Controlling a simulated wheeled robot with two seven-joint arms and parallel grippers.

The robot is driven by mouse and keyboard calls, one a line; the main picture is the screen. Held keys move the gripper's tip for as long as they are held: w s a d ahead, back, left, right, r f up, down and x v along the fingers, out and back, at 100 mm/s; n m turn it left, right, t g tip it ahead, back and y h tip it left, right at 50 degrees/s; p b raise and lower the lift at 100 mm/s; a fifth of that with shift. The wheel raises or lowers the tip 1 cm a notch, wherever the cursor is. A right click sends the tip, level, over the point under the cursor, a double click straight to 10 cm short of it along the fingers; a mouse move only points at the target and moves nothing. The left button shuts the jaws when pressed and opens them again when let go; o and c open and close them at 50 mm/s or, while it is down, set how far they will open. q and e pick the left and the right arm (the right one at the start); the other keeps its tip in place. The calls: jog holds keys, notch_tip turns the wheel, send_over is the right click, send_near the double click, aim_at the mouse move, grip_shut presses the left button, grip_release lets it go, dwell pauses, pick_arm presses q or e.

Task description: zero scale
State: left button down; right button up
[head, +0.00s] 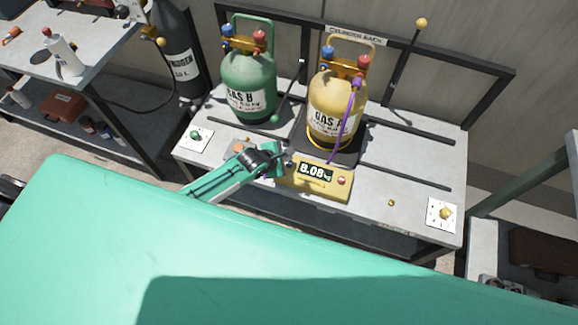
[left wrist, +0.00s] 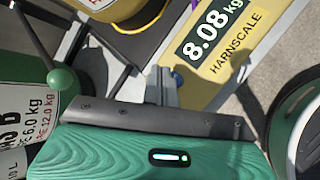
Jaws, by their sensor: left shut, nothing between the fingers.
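The yellow scale (head: 318,193) sits at the front of the grey bench, its display (head: 316,172) reading 8.08 kg. The display also shows in the left wrist view (left wrist: 208,36). A red button (head: 341,181) is at the panel's right end. A yellow cylinder marked GAS A (head: 334,104) stands upright on the scale's dark platform (head: 309,146), with a purple hose (head: 346,117) at its valve. My left gripper (head: 286,156) is shut and empty at the panel's left end.
A green cylinder marked GAS B (head: 249,82) stands left of the scale. A black rack frame (head: 490,65) closes the back. White plates with a green knob (head: 195,135) and a yellow knob (head: 445,213) lie at the bench ends. The bench right of the scale is mostly clear.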

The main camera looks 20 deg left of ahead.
aim_at(291, 161)
pick_arm(q)
jog(key=shift+f, duration=0.7)
pick_arm(e)
jog(key=shift+w+a+f, duration=0.1)
jog(key=shift+w, duration=0.4)
pick_arm(q)
jog(key=shift+f, duration=0.15)
dwell(1.0)
jog(key=shift+f, duration=0.25)
